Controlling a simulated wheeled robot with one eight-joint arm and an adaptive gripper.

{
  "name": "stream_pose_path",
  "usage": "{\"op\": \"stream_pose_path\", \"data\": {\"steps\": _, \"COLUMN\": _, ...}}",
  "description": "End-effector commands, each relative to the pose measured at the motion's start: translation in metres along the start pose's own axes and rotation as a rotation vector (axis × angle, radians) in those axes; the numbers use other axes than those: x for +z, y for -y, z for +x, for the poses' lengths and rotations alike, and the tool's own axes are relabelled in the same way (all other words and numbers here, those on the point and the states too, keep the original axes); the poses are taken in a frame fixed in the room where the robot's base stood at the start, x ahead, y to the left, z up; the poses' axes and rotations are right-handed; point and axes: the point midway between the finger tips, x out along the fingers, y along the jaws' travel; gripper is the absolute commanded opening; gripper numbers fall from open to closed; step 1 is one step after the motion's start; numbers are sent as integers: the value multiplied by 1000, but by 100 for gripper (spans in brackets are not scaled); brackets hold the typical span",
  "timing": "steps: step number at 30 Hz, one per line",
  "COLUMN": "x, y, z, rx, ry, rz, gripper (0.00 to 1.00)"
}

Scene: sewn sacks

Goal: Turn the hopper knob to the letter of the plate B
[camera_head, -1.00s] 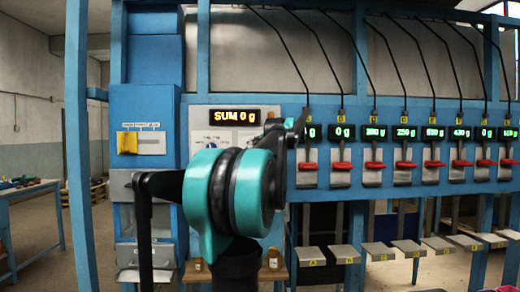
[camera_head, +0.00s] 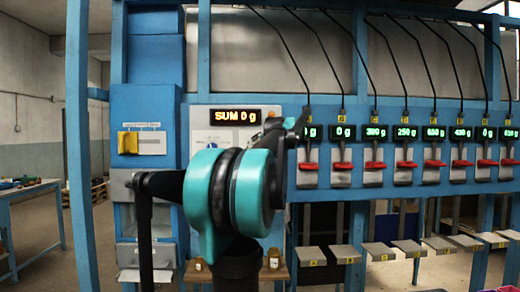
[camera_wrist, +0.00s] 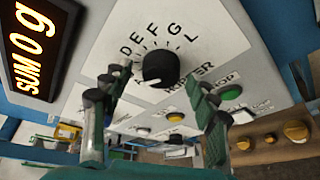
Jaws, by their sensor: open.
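The black hopper knob (camera_wrist: 160,68) sits on a white panel in the wrist view, with letters D, E, F, G and L legible around its upper side. A pale mark shows at its lower left edge; the letter it points to cannot be read surely. My gripper (camera_wrist: 152,92) is open, with one finger left and one right of the knob in the picture. It appears short of the knob and holds nothing. In the head view my arm hides the gripper and knob. Grey plates (camera_head: 346,254) hang in a row at right, their yellow letter tags too small to read surely.
A display (camera_wrist: 38,45) reading SUM 0 g is beside the knob; it also shows in the head view (camera_head: 235,116). A green button (camera_wrist: 231,92) and yellow button (camera_wrist: 175,117) are near the right finger and below the knob. Red levers (camera_head: 342,165) line the frame.

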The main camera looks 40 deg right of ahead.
Motion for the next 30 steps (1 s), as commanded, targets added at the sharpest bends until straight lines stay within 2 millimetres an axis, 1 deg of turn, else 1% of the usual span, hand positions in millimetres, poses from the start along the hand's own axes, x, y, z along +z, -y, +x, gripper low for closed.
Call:
{"op": "stream_pose_path", "data": {"steps": 2, "x": 0, "y": 0, "z": -3, "rx": 0, "ry": 1, "rz": 0, "gripper": 59}}
{"op": "stream_pose_path", "data": {"steps": 5, "x": 0, "y": 0, "z": -12, "rx": 0, "ry": 2, "rz": 1, "gripper": 59}}
{"op": "stream_pose_path", "data": {"steps": 8, "x": 1, "y": 1, "z": -28, "rx": -1, "ry": 3, "rz": 1, "gripper": 59}}
{"op": "stream_pose_path", "data": {"steps": 15, "x": 1, "y": 1, "z": -78, "rx": -1, "ry": 3, "rz": 2, "gripper": 59}}
{"op": "stream_pose_path", "data": {"steps": 18, "x": 0, "y": 1, "z": -95, "rx": -1, "ry": 3, "rz": 1, "gripper": 59}}
{"op": "stream_pose_path", "data": {"steps": 21, "x": 0, "y": 1, "z": -108, "rx": -1, "ry": 1, "rz": 0, "gripper": 59}}
{"op": "stream_pose_path", "data": {"steps": 24, "x": 0, "y": 0, "z": -116, "rx": -1, "ry": 1, "rz": 1, "gripper": 59}}
{"op": "stream_pose_path", "data": {"steps": 30, "x": 0, "y": 0, "z": -120, "rx": 0, "ry": -1, "rz": 0, "gripper": 59}}
